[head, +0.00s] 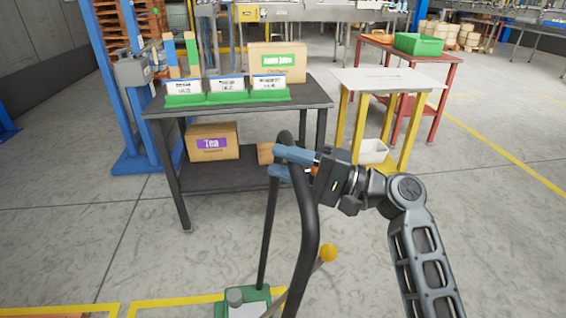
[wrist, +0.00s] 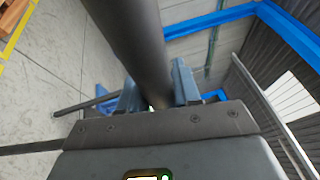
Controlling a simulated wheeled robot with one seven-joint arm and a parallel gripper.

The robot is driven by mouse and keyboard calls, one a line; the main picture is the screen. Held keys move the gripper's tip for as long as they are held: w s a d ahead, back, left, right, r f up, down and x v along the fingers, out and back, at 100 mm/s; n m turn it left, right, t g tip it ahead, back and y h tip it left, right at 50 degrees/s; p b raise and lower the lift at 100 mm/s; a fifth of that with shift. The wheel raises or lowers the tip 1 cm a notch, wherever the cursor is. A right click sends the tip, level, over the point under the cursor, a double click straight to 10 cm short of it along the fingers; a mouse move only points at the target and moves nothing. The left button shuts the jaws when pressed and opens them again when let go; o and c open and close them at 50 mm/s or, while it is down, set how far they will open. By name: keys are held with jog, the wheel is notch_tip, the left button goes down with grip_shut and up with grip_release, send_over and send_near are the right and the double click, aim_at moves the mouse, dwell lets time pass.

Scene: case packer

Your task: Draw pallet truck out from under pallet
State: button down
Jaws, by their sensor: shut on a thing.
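The pallet truck's black handle (head: 308,225) rises as a loop in the lower middle of the head view. Its green body (head: 232,306) shows at the bottom edge; the forks are out of view. My gripper (head: 281,162) is shut on the handle near the top of its loop. In the wrist view the dark handle bar (wrist: 130,35) passes between the blue fingers (wrist: 158,88). A yellow-knobbed lever (head: 328,253) stands beside the handle. The pallet is not clearly in view; a wooden piece (wrist: 12,18) shows at the wrist view's top left corner.
A dark two-level table (head: 320,95) with boxes and green holders stands ahead. A white-topped yellow stand (head: 390,80) and a red table (head: 435,63) are at the right. A blue machine frame (head: 140,145) stands at the left. Open floor (head: 500,210) lies at the right.

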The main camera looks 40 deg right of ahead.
jog(key=c, duration=0.9)
grip_release()
jog(key=shift+w+d, duration=0.1)
jog(key=shift+w, duration=0.05)
jog(key=shift+b+v, duration=0.4)
jog(key=shift+v, duration=3.5)
jog(key=shift+r, duration=0.1)
